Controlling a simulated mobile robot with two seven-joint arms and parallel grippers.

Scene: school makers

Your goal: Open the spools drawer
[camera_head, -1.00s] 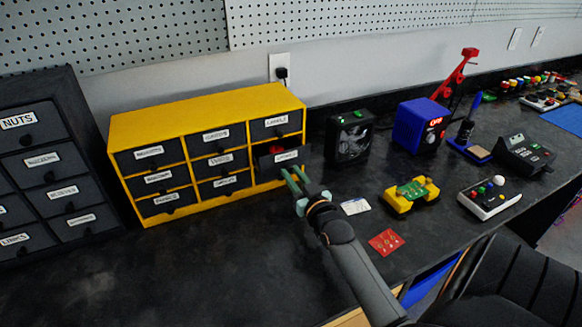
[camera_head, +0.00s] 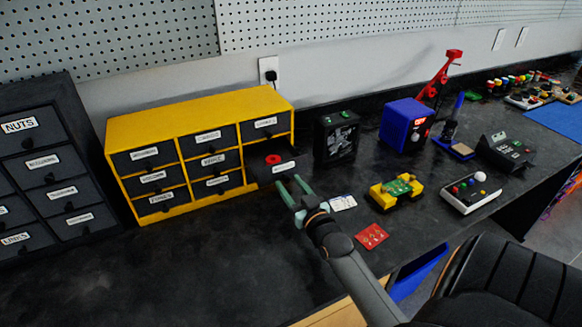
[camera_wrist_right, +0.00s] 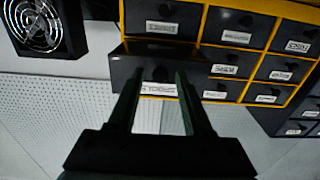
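The yellow cabinet (camera_head: 160,112) holds dark labelled drawers. In its right column, under the top drawer, the spools drawer (camera_head: 284,169) stands pulled out, with a red spool (camera_head: 272,159) showing inside. My right gripper (camera_head: 288,180) is at the drawer's front with its fingers spread apart. In the right wrist view the scene appears upside down; the drawer front (camera_wrist_right: 120,72) and its label lie beyond the open fingers (camera_wrist_right: 158,80), with the dark knob between the fingertips. I cannot tell whether a finger touches the drawer. My left gripper is not in view.
A dark drawer cabinet (camera_head: 35,160) stands at left. A fan box (camera_head: 337,137), a blue box (camera_head: 405,125), a yellow device (camera_head: 396,192) and a red card (camera_head: 371,236) are to the right. The worktop in front of the yellow cabinet is clear.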

